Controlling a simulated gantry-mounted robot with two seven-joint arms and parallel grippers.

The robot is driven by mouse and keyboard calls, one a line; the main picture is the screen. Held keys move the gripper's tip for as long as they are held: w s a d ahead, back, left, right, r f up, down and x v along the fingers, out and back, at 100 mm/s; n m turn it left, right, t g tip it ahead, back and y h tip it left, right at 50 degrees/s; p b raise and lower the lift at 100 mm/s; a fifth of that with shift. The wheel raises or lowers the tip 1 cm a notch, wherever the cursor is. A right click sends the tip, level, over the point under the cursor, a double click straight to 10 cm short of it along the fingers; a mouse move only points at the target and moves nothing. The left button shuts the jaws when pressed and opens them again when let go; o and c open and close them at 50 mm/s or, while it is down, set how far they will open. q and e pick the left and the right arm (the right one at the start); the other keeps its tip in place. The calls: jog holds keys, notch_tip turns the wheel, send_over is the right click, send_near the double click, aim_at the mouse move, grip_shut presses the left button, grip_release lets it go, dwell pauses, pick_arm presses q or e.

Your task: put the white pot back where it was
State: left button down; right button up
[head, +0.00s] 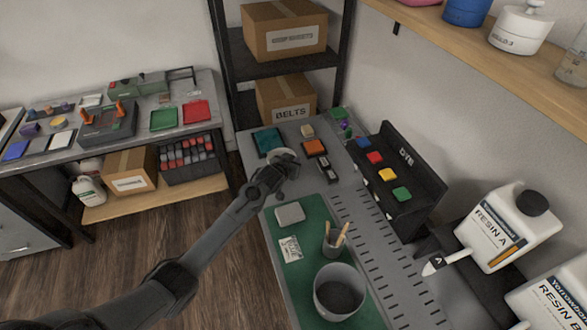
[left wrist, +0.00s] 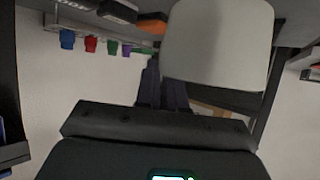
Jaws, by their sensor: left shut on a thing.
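The white pot (head: 285,155) shows in the head view as a small pale shape at the tip of my left gripper (head: 283,170), mostly hidden behind it. In the left wrist view the white pot (left wrist: 219,45) is large and pale, with a smooth rounded wall, right at the dark fingers of my left gripper (left wrist: 163,88). My left gripper is shut on it, over the far part of the grey bench. I cannot tell from these views whether the pot touches the bench. My right gripper is not in view.
A teal tray (head: 268,140) and an orange block (head: 314,147) lie close to the held pot. A black dye rack (head: 407,170) stands to the right.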

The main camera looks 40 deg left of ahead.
pick_arm(q)
jog(key=shift+f, duration=1.7)
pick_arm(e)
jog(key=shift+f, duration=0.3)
pick_arm(q)
jog(key=c, duration=1.2)
grip_release()
jog(key=shift+f, duration=0.1)
